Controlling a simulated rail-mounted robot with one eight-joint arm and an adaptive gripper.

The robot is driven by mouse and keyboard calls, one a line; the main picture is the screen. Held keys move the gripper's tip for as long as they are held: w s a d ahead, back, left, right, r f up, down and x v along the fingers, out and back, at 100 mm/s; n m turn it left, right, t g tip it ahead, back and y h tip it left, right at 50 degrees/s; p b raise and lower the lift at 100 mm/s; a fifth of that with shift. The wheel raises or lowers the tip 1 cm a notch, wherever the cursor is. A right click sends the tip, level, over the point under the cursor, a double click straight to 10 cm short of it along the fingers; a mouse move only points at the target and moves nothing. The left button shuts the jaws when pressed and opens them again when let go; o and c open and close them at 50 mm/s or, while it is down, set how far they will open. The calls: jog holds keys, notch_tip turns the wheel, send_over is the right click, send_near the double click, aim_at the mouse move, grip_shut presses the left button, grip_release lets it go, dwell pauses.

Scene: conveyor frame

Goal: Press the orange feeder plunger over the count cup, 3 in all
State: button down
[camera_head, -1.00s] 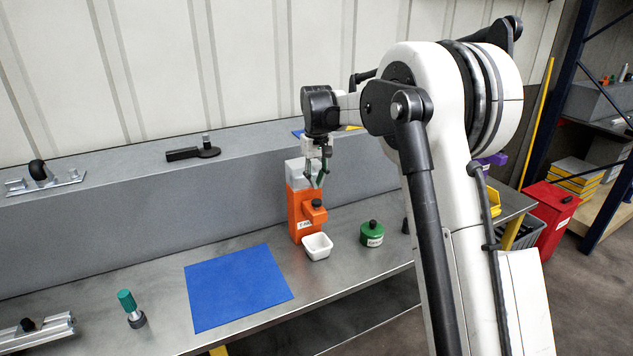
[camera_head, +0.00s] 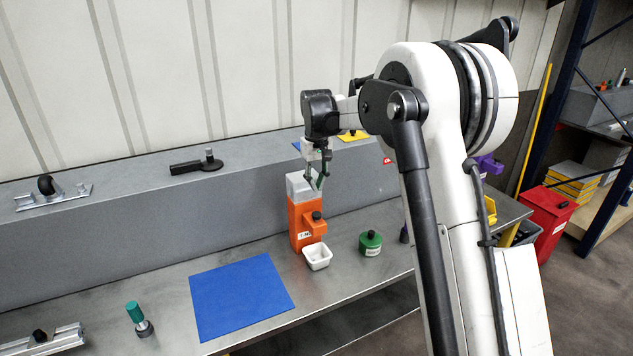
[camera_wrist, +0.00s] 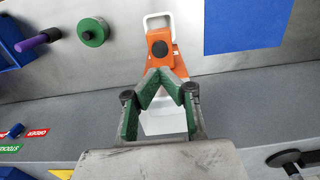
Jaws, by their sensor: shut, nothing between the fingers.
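The orange feeder (camera_head: 297,216) stands upright on the bench, with a pale translucent upper part and a dark round knob (camera_head: 316,216) on its front. The white count cup (camera_head: 317,263) sits at its foot, below the knob; its contents cannot be made out. My gripper (camera_head: 319,189) is shut and empty, pointing down close to the top of the feeder. In the wrist view, the green-padded fingertips (camera_wrist: 161,73) meet in front of the orange body (camera_wrist: 162,64), just short of the dark knob (camera_wrist: 160,48). The cup rim (camera_wrist: 158,15) lies beyond. Contact cannot be told.
A green lidded round container (camera_head: 370,244) stands right of the cup. A blue mat (camera_head: 240,296) lies to the left. A raised grey ledge (camera_head: 120,215) runs behind the feeder.

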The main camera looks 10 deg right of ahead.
aim_at(316, 214)
jog(key=shift+f+b, duration=2.15)
jog(key=shift+f, duration=2)
jog(key=shift+f, duration=0.1)
jog(key=shift+f+b, duration=0.75)
jog(key=shift+f, duration=0.2)
jog(key=shift+r, duration=0.1)
jog(key=shift+r+p, duration=1.1)
jog(key=shift+r, duration=1.95)
